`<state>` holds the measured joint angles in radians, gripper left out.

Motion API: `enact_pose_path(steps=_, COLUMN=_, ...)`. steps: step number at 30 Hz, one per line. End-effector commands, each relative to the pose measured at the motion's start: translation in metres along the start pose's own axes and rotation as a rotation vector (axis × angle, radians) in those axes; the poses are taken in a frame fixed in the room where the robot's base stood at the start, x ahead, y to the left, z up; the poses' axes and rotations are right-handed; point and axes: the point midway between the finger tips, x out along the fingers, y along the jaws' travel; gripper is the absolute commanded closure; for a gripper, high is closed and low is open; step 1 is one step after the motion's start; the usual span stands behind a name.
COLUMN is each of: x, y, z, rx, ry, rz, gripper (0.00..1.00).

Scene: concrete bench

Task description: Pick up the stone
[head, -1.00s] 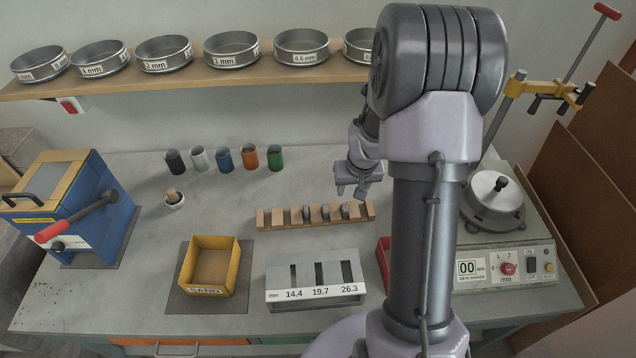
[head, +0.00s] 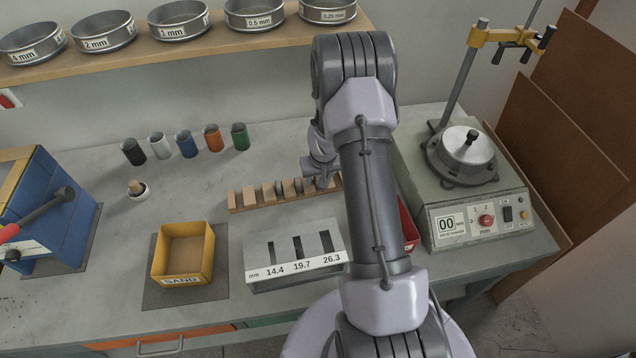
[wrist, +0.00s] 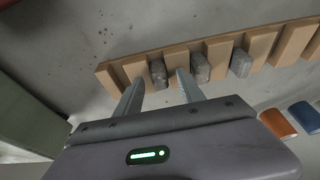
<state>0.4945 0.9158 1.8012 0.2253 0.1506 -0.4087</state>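Grey stones sit in slots of the wooden rack (head: 248,199). In the wrist view the rack (wrist: 285,44) runs across the top, with three stones visible: one near my fingers (wrist: 158,72), a middle one (wrist: 201,67) and one to the right (wrist: 240,63). My gripper (wrist: 160,78) is open, its two fingers apart on either side of the first stone's line. I cannot tell whether the fingertips are level with that stone or short of it. In the head view my gripper is at the rack's right end, partly hidden by my arm.
A slotted gauge (head: 295,268) stands in front of the rack, with a yellow sand box (head: 183,252) left of it. A red bin (head: 408,226) is partly hidden by my arm. A shaker (head: 470,207) stands right. Several coloured cups (head: 186,144) stand behind.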

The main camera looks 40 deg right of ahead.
Motion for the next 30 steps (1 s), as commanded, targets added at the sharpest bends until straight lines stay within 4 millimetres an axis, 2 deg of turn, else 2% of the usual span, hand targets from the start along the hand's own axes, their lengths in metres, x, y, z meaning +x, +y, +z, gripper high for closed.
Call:
enact_pose_path(steps=1, x=0.000, y=0.000, z=0.000, rx=0.000, ry=0.000, rz=0.000, gripper=0.63)
enact_pose_path(steps=6, x=0.000, y=0.000, z=0.000, rx=0.000, ry=0.000, rz=0.000, gripper=0.97)
enact_pose_path(steps=7, x=0.000, y=0.000, z=0.000, rx=0.000, ry=0.000, rz=0.000, gripper=1.00)
enact_pose_path(steps=17, x=-0.004, y=0.000, z=-0.001, rx=0.000, ry=0.000, rz=0.000, gripper=1.00)
enact_pose_path(steps=20, x=-0.026, y=0.000, z=-0.008, rx=-0.001, ry=0.002, rz=0.000, gripper=1.00)
enact_pose_path(steps=24, x=-0.063, y=0.000, z=-0.020, rx=0.000, ry=0.003, rz=0.000, gripper=1.00)
enact_pose_path(steps=30, x=-0.096, y=-0.004, z=-0.027, rx=-0.005, ry=0.001, rz=-0.002, gripper=1.00)
